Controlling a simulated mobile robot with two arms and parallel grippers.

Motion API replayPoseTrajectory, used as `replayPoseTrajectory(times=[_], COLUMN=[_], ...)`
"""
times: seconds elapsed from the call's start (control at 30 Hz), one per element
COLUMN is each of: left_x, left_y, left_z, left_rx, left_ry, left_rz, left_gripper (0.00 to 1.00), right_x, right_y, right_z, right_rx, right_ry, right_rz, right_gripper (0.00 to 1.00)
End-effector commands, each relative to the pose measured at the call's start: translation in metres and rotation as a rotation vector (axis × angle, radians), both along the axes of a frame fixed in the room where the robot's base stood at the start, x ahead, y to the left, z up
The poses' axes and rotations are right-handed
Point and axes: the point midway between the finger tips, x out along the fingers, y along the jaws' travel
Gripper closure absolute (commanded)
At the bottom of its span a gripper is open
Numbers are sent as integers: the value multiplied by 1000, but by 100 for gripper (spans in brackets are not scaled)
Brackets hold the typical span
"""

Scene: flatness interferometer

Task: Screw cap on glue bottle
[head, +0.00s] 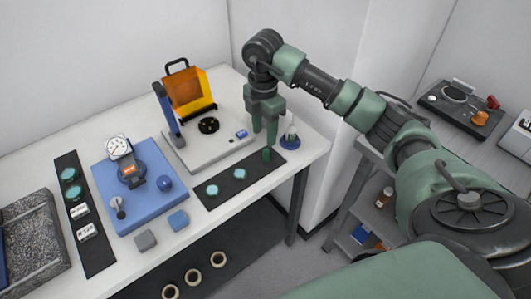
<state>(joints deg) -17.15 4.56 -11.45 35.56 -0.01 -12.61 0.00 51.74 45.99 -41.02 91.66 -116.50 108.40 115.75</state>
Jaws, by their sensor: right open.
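My right gripper (265,136) points straight down over the back right part of the table, its two fingers apart with nothing seen between them. A small brown bottle with a pale label (384,197) stands on a shelf at the right. My left gripper is out of view.
Under the gripper lies a black mat (225,197) with teal discs (212,189). A grey instrument base with an orange screen (190,92) stands behind it. A blue plate with a dial gauge (118,147) and a granite block (32,236) are further left.

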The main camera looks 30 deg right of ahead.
Motion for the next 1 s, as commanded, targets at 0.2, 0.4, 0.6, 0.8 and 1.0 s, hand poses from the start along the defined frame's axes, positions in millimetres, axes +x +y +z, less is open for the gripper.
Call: replayPoseTrajectory(times=[0.2,0.4,0.6,0.8,1.0], left_x=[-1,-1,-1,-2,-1], left_y=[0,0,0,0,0], left_z=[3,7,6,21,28], left_rx=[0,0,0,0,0], left_ry=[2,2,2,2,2], left_rz=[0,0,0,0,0], left_gripper=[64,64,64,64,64], right_x=[0,0,0,-5,-5], right_y=[1,1,1,-1,-1], right_z=[-9,-26,-26,-44,-72], right_rx=[3,3,4,4,4], right_ry=[1,-1,-2,5,0], right_rz=[2,3,3,2,3], right_gripper=[54,54,54,54,54])
